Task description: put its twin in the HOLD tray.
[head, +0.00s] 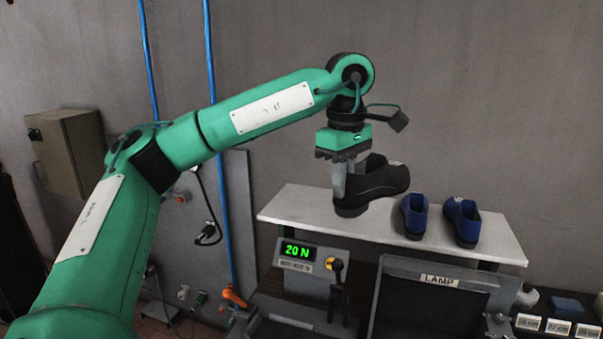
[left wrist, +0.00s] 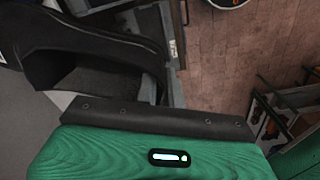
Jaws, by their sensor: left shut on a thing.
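My left gripper (head: 347,181) is shut on a black shoe (head: 378,188) and holds it up in the air, in front of and above the left part of the white shelf. The shoe also shows in the left wrist view (left wrist: 85,45), large and close to the gripper's green body. Two blue shoes (head: 414,216) and (head: 463,222) stand side by side on the shelf, to the right of the held shoe. No tray with a readable HOLD label shows. My right gripper is not in view.
The white shelf (head: 300,212) stands along the grey wall, its left part bare. Below it are a panel reading 20 N (head: 297,251), a lever (head: 336,275) and a dark LAMP box (head: 420,305). Small labelled blocks (head: 557,326) are at the lower right.

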